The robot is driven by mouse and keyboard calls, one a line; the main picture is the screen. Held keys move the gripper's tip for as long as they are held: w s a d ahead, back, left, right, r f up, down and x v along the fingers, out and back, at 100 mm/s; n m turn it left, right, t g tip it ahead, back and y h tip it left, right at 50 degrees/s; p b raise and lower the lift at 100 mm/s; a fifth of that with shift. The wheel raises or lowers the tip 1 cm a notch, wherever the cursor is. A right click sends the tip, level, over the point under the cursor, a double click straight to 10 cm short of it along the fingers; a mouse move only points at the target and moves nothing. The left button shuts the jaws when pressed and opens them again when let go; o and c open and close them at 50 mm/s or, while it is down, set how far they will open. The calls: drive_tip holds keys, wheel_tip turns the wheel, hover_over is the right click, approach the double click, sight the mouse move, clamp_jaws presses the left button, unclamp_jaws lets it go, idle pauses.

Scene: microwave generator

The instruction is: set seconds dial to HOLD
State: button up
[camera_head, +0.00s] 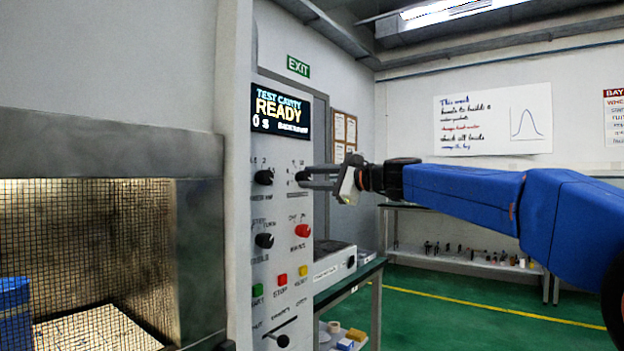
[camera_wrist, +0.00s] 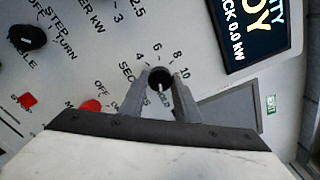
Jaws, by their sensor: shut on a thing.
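The seconds dial is a small black round knob (camera_wrist: 160,77) on the white panel, with 4, 6, 8 and 10 printed around its upper side in the wrist view. The word SECONDS is to its left, and lettering at its lower right is partly hidden by a finger. My gripper (camera_wrist: 160,88) is shut on this knob, one finger on each side. A pale mark shows on the knob's face, but its exact setting is hard to read. In the head view my gripper (camera_head: 304,178) reaches the panel from the right and covers most of the dial.
The display (camera_head: 280,112) above reads READY and 0 s. A black knob (camera_head: 264,177) is left of the dial, another (camera_head: 264,240) lower left, and a red knob (camera_head: 302,231) below. Red STOP (camera_head: 281,281), green (camera_head: 257,290) and yellow (camera_head: 303,271) buttons sit lower.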

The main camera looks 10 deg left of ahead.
drive_tip(key=shift+f+m, duration=0.1)
drive_tip(key=shift+m, duration=0.2)
drive_tip(key=o, duration=1)
drive_tip(key=shift+o, duration=0.2)
drive_tip(key=shift+d, duration=0.1)
drive_tip(key=v, duration=1.7)
drive_tip(key=shift+s+d, duration=0.1)
drive_tip(key=shift+d, duration=0.05)
